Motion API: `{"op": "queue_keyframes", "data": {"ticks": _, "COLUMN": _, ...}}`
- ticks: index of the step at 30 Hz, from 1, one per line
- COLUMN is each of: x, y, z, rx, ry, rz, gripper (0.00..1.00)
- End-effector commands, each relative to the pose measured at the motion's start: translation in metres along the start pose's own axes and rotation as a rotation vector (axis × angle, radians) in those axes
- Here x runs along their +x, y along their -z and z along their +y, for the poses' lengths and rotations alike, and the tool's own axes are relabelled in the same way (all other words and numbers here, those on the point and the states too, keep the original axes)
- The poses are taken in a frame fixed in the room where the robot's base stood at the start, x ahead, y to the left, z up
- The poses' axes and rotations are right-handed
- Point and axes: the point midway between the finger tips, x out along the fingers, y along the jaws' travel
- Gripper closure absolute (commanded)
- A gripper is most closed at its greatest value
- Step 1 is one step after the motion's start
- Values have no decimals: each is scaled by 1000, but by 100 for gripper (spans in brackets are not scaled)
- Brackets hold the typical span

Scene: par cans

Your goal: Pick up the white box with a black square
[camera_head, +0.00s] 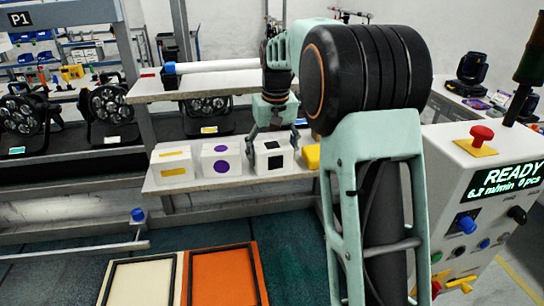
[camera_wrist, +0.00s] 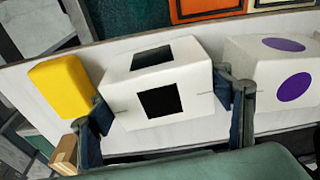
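The white box with black squares (camera_head: 274,163) sits on the shelf board, between a white box with purple dots and a yellow block. In the wrist view the same box (camera_wrist: 190,75) shows a black square on its top and another on its side. My gripper (camera_head: 273,140) reaches down over it from behind. In the wrist view my gripper (camera_wrist: 163,108) has one dark finger against each side of the box, with no clear gap, so it looks shut on it. The box appears still on the board.
The purple-dot box (camera_head: 221,165) stands close on the left, with a yellow-marked white box (camera_head: 172,168) beyond. The yellow block (camera_wrist: 62,86) is close on the other side. An upper shelf (camera_head: 200,82) lies behind. Cream (camera_head: 143,284) and orange (camera_head: 225,280) framed panels lie below in front.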

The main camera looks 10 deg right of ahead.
Motion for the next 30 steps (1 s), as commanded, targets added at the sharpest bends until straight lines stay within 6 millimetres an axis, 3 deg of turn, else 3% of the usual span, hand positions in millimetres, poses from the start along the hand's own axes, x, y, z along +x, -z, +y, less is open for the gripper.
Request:
{"op": "queue_keyframes", "data": {"ticks": 1, "x": 0, "y": 0, "z": 0, "rx": 0, "ry": 0, "rz": 0, "gripper": 40}}
{"op": "queue_keyframes", "data": {"ticks": 7, "x": 0, "y": 0, "z": 0, "rx": 0, "ry": 0, "rz": 0, "gripper": 62}}
{"op": "queue_keyframes", "data": {"ticks": 20, "x": -11, "y": 3, "z": 0, "rx": 0, "ry": 0, "rz": 4, "gripper": 63}}
{"op": "queue_keyframes", "data": {"ticks": 25, "x": -35, "y": 6, "z": 0, "rx": 0, "ry": 0, "rz": 6, "gripper": 63}}
{"op": "queue_keyframes", "data": {"ticks": 30, "x": -64, "y": -1, "z": -24, "rx": -4, "ry": 1, "rz": 8, "gripper": 63}}
